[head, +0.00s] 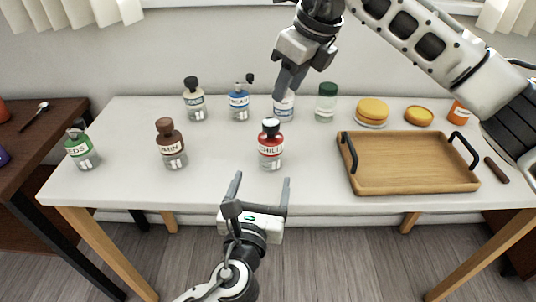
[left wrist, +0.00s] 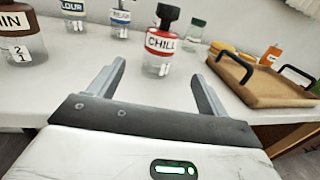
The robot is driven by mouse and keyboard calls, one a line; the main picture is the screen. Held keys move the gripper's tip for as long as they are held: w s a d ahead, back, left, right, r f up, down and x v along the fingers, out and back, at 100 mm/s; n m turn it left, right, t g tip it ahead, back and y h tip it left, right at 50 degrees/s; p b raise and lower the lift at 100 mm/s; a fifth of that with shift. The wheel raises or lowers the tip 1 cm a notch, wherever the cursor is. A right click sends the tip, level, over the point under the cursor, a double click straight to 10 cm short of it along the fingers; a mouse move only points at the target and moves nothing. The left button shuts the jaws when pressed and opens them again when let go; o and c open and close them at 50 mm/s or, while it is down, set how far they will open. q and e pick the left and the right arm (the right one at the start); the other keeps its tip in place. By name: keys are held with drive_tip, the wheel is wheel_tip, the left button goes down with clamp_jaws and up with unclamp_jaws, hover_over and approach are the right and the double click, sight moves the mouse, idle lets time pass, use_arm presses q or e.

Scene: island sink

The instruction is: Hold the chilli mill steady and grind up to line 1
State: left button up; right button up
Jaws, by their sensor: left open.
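The chilli mill (head: 270,147) stands upright near the front middle of the white table, with a red label, dark top and clear lower part. In the left wrist view the mill (left wrist: 160,44) stands beyond the open fingers, between them. Its line marks are too small to read.
Several bottles line the back, including a blue-labelled one (head: 239,104). A wooden tray (head: 405,163) with black handles lies to the right. The table around the chilli mill is clear.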

sight(268, 155)
use_arm(q)
drive_tip(key=w, duration=0.3)
drive_tip(key=w+d, duration=0.1)
drive_tip(key=w, duration=0.3)
drive_tip(key=w+d, duration=0.1)
drive_tip(key=w, duration=0.3)
drive_tip(key=shift+w, duration=0.15)
drive_tip(key=shift+a, duration=0.1)
drive_tip(key=c, duration=1.1)
